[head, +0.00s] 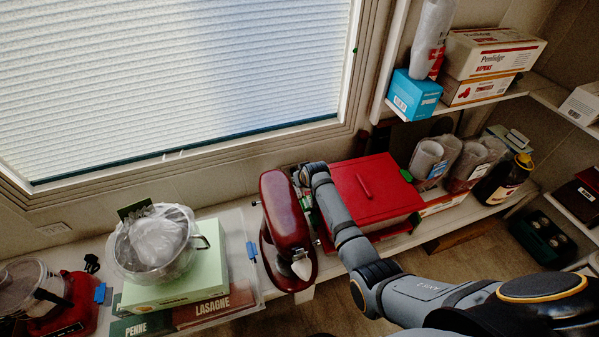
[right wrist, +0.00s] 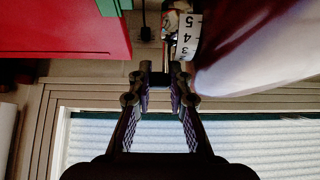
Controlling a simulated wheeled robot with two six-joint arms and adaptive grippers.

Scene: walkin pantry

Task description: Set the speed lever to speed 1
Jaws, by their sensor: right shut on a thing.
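The dark red stand mixer (head: 286,232) stands on the counter below the window. Its glossy side also shows in the right wrist view (right wrist: 250,50). A white speed scale (right wrist: 188,38) on it shows the numbers 5, 4 and 3, upside down. My right gripper (right wrist: 162,78) is shut on the small speed lever (right wrist: 173,62) beside the scale, between its fingertips. The lever is mostly hidden by the fingers, and I cannot read its setting. In the head view my right arm reaches to the mixer's right side, and its fingertips are hidden there. My left gripper is not in view.
A red box (head: 372,190) stands close to the right of the mixer. A clear bowl (head: 150,262) sits on a green box (head: 180,288) to the left. Clear containers (head: 425,158) and a dark bottle (head: 500,182) stand farther right.

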